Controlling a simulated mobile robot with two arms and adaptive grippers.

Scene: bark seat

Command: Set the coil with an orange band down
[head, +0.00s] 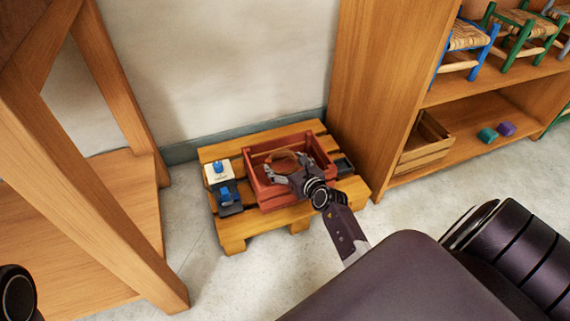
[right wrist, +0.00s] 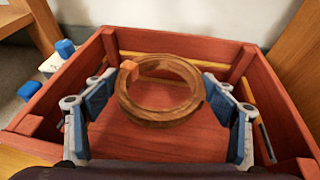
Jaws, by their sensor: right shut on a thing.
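The coil with an orange band (right wrist: 160,116) is a brown wooden-looking ring; its orange band (right wrist: 129,72) shows at its upper left in the right wrist view. My right gripper (head: 286,168) is shut on the coil from its two outer sides. The coil lies flat-on between the fingers, within the outline of a red crate (head: 268,200). The coil also shows in the head view (head: 284,153), partly covered by the gripper. Whether it touches the crate floor (right wrist: 205,142) I cannot tell. No other thing shows inside the crate.
The crate stands on a wooden pallet (head: 232,151) by the wall. A white-and-blue item (head: 217,171) and a dark-and-blue item (head: 229,196) sit left of it, a dark item (head: 344,167) right. A shelf unit (head: 372,90) rises at right, a wooden frame (head: 85,215) at left.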

